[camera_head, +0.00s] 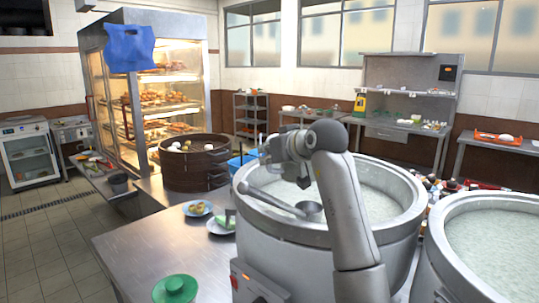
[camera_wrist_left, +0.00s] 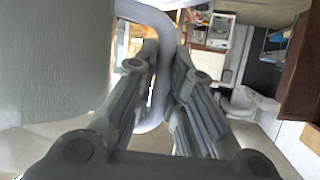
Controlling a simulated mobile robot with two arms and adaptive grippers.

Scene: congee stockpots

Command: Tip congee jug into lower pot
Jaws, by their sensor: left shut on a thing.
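My left gripper (camera_head: 284,156) is above the near left side of the middle stockpot (camera_head: 290,232), with my arm crossing in front of that pot. In the left wrist view the gripper (camera_wrist_left: 167,72) is shut around a grey looped handle (camera_wrist_left: 165,118). A large pale grey rounded body, which looks like the jug (camera_wrist_left: 50,60), fills the left of that view. Its mouth and contents do not show. I cannot make out the jug in the head view. A second stockpot (camera_head: 495,245) stands at the right. Both pots hold pale congee. My right gripper is out of view.
Small bottles (camera_head: 440,185) crowd behind the pots.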

